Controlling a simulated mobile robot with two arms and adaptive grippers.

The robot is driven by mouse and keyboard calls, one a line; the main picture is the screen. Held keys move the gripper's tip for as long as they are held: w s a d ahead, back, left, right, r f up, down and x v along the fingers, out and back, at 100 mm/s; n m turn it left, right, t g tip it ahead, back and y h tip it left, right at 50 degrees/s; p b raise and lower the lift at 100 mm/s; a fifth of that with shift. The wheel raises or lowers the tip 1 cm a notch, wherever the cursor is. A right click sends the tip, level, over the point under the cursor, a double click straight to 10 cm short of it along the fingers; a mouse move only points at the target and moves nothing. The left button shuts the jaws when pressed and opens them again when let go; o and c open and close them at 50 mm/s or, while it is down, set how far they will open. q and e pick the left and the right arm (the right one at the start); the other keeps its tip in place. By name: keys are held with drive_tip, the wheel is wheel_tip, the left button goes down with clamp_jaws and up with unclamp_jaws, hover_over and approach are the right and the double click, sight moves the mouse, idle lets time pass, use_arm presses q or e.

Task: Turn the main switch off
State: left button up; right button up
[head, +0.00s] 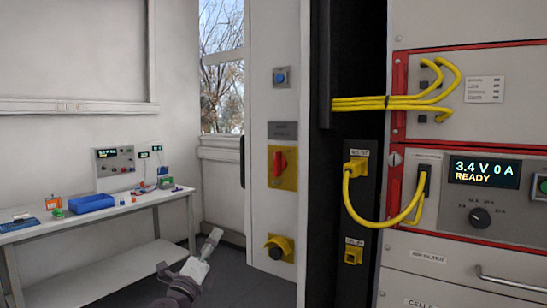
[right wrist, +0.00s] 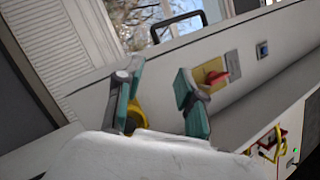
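The main switch (head: 278,167) is a red rotary handle on a yellow plate, on the white cabinet's narrow panel. The handle stands about upright in the head view. The switch also shows in the right wrist view (right wrist: 213,76), just beyond the right-hand finger, which partly covers its plate. My right gripper (head: 214,239) is low and left of the panel in the head view, apart from the switch. In the right wrist view its two teal fingers (right wrist: 157,90) are spread with nothing between them. My left gripper is not in view.
A blue button (head: 281,77) sits above the switch and a yellow round fitting (head: 279,248) below it. A workbench (head: 100,216) stands at left. Floor shows between bench and cabinet.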

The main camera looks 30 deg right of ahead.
drive_tip(key=s+d+r+m+g+h, duration=0.1)
drive_tip(key=s+d+r+m+g, duration=0.15)
drive_tip(key=r+m+g, duration=0.5)
drive_tip(key=m+y, duration=0.3)
drive_tip(key=m, duration=0.5)
approach(274, 158)
drive_tip(key=shift+n, duration=0.35)
drive_tip(key=p+x, duration=0.5)
drive_tip(key=x, duration=0.3)
drive_tip(key=shift+w+d, duration=0.1)
drive_tip(key=shift+d, duration=0.3)
drive_tip(key=shift+w+d, duration=0.2)
drive_tip(key=shift+d, duration=0.25)
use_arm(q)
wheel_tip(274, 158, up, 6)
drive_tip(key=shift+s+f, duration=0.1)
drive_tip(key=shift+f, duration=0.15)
use_arm(e)
clamp_jaws()
